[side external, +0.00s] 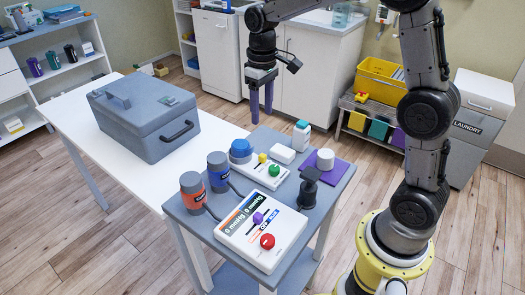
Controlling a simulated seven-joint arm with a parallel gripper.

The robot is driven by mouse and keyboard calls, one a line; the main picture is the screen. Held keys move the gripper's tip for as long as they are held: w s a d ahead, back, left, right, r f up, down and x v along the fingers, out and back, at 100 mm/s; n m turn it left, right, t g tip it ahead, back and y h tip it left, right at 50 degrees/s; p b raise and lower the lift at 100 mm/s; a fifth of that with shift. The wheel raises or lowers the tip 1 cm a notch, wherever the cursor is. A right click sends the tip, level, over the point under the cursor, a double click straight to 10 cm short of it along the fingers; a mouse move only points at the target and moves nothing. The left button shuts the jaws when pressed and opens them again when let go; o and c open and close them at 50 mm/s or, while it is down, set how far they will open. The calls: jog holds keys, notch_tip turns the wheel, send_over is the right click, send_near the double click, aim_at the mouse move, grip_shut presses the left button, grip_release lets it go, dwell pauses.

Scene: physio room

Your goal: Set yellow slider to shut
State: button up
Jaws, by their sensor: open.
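The yellow slider (262,158) is a small knob on the rear white control panel (253,171), towards its back end. A green knob (274,170) sits close to it on the same panel. The slider's track and markings are too small to read, so I cannot tell its setting. My gripper (262,113) points down with two dark purple fingers, apart and empty. It hangs above and behind the panel in the picture, clear of the slider.
A front panel (285,242) carries a purple knob (258,218) and a red knob (267,241). A grey case (148,120) sits on the left table.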

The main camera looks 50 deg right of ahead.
aim_at(262, 155)
notch_tip(262, 155, down, 14)
dwell(0.6)
grip_shut()
dwell(1.3)
